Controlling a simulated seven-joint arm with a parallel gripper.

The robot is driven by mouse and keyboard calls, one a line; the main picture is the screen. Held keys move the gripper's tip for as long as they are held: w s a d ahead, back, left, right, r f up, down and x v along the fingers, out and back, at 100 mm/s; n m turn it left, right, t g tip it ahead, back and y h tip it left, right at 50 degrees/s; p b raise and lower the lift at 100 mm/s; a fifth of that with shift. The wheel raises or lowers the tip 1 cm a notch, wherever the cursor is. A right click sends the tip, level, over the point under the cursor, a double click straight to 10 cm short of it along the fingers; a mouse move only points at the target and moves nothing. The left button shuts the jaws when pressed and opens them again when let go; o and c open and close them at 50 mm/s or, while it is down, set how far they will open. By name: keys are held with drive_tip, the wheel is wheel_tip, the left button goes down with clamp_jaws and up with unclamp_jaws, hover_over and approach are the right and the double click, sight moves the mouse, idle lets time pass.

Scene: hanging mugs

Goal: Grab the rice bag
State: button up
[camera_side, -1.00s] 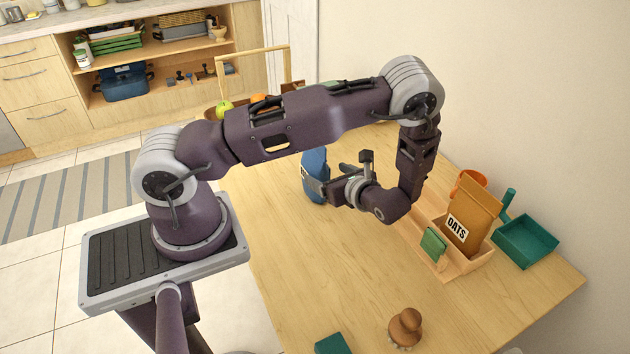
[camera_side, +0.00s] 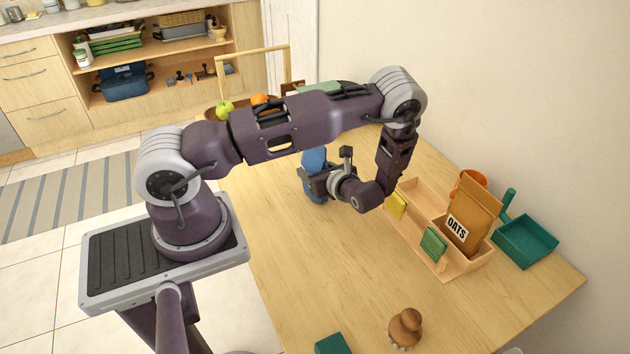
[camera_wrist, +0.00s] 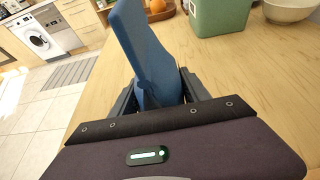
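A blue bag (camera_side: 314,162), which I take to be the rice bag, stands on the table below my forearm. No label can be read on it. My gripper (camera_side: 306,183) is at the bag, with its fingers around it at mid-height. In the wrist view the blue bag (camera_wrist: 150,50) rises between the two dark fingers of my gripper (camera_wrist: 158,92) and leans to the left in the picture. The fingers are apart with the bag between them; whether they press on it cannot be told.
A wooden divided box (camera_side: 465,268) holds an orange-brown oats bag (camera_side: 471,212) and small yellow and green packets. A teal tray (camera_side: 527,242), a brown knobbed brush (camera_side: 406,327) and a fruit basket (camera_side: 212,113) are also there. In the wrist view a green container (camera_wrist: 220,18) stands right of the bag.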

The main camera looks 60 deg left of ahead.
clamp_jaws()
